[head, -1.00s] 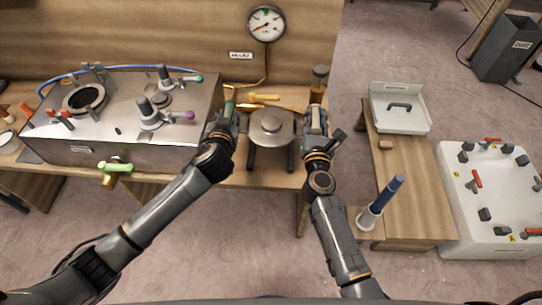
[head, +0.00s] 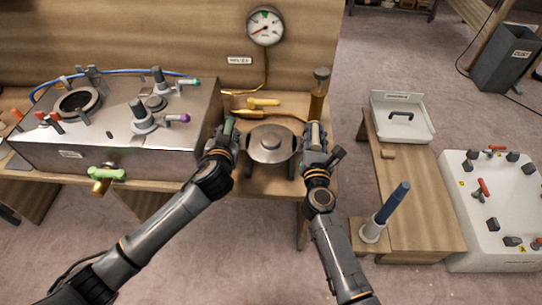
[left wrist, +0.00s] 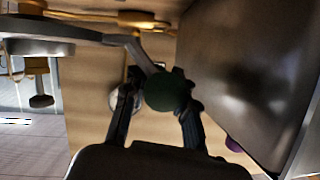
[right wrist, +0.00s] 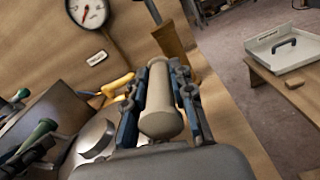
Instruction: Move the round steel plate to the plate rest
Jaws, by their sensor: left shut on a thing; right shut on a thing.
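The round steel plate (head: 270,146), with a raised round knob in its middle, is held level between my two grippers over the right end of the wooden bench. It also shows in the right wrist view (right wrist: 92,138). My left gripper (head: 222,132) is shut on its green-ended handle (left wrist: 166,92). My right gripper (head: 316,138) is shut on its beige handle (right wrist: 161,105). Two dark bars (head: 248,170), perhaps the plate rest, show beneath the plate at the bench's front. The plate hides most of them, and I cannot tell whether it touches them.
A steel box (head: 100,125) with valves stands left of my left gripper. A brass pipe with a yellow valve (head: 263,102) lies behind the plate. A brass post (head: 319,95) rises behind my right gripper. A low table (head: 420,190) holding a white tray (head: 402,118) stands at the right.

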